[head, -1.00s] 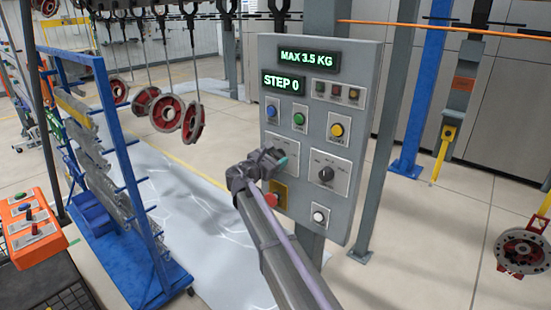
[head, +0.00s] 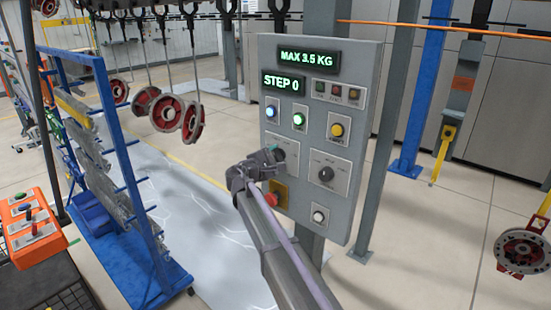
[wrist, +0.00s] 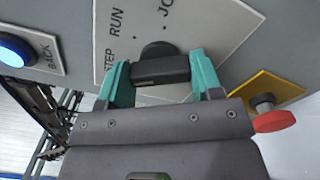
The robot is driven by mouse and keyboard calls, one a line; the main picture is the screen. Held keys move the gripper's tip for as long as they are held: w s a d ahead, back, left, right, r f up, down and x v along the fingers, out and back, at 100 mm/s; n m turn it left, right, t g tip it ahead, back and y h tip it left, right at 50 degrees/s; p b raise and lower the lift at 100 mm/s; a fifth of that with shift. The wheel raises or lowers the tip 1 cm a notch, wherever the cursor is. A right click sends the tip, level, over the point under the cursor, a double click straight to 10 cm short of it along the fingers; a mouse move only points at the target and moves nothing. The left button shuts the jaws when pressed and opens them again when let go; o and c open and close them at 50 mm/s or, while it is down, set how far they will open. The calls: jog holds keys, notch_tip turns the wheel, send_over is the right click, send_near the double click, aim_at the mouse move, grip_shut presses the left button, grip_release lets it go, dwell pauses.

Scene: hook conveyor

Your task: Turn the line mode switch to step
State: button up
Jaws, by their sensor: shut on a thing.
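The line mode switch is a black knob (wrist: 160,69) on a pale plate (wrist: 195,22) marked STEP, RUN and JO-, the last word cut off. My gripper (wrist: 161,80) has its two teal fingers on either side of the knob's grip and is shut on it. In the head view my gripper (head: 278,155) reaches the left plate of the grey control panel (head: 365,75) and covers most of the switch. The knob's pointer mark is hidden, so I cannot tell its exact setting. A green display (head: 284,82) reads STEP 0.
A red button (wrist: 275,121) on a yellow plate sits close to my gripper's right. A lit blue BACK button (wrist: 14,52) is at left. A second black knob (head: 326,174) is right of the switch. A blue rack (head: 125,165) and hanging red wheels (head: 192,118) stand left.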

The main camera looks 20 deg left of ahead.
jog(key=shift+m, duration=0.6)
jog(key=o, duration=0.9)
jog(key=v, duration=1.1)
jog(key=shift+d, duration=0.1)
